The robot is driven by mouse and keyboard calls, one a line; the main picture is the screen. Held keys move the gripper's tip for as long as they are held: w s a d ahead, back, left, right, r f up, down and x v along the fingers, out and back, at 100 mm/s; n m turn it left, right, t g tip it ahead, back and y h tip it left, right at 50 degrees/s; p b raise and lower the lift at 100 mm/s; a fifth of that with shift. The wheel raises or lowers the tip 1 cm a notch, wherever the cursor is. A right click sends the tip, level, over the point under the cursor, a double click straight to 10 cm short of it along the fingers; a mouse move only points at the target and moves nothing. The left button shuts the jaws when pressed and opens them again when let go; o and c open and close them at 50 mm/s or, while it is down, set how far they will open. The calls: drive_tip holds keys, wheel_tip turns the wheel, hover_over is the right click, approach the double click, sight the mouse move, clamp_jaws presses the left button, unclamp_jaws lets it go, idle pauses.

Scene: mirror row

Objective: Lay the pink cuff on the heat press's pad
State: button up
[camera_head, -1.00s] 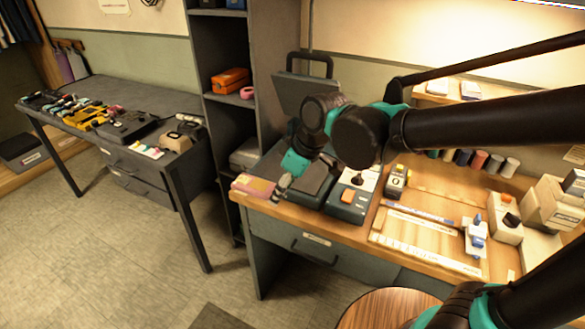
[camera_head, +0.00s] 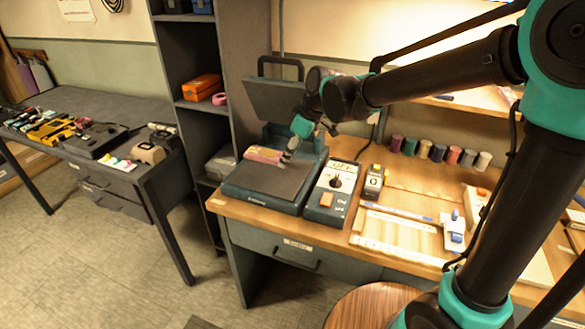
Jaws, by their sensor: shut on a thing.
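The pink cuff (camera_head: 263,155), a small pink piece with a tan edge, is at my gripper's tips over the rear part of the heat press's pad (camera_head: 268,180). My gripper (camera_head: 287,158) is shut on the cuff at its right end. I cannot tell whether the cuff touches the pad. The heat press (camera_head: 255,201) is dark grey-green, and its upper plate (camera_head: 287,102) is tilted up and open behind the pad. My gripper hides a little of the pad's back right.
The press's control box (camera_head: 329,192), with a knob and orange switch, stands right of the pad. A small yellow-topped device (camera_head: 374,182), rulers (camera_head: 398,230) and thread spools (camera_head: 440,152) are farther right. A dark shelf unit (camera_head: 201,140) stands left. The pad's front is clear.

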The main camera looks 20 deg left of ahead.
sight(289, 175)
drive_tip(key=shift+w+d+f, duration=0.1)
drive_tip(key=shift+w+f, duration=1.25)
drive_tip(key=shift+f, duration=2.1)
drive_tip(key=shift+f, duration=0.1)
drive_tip(key=o, duration=1.2)
drive_tip(key=shift+c, duration=0.2)
drive_tip(key=v, duration=1.2)
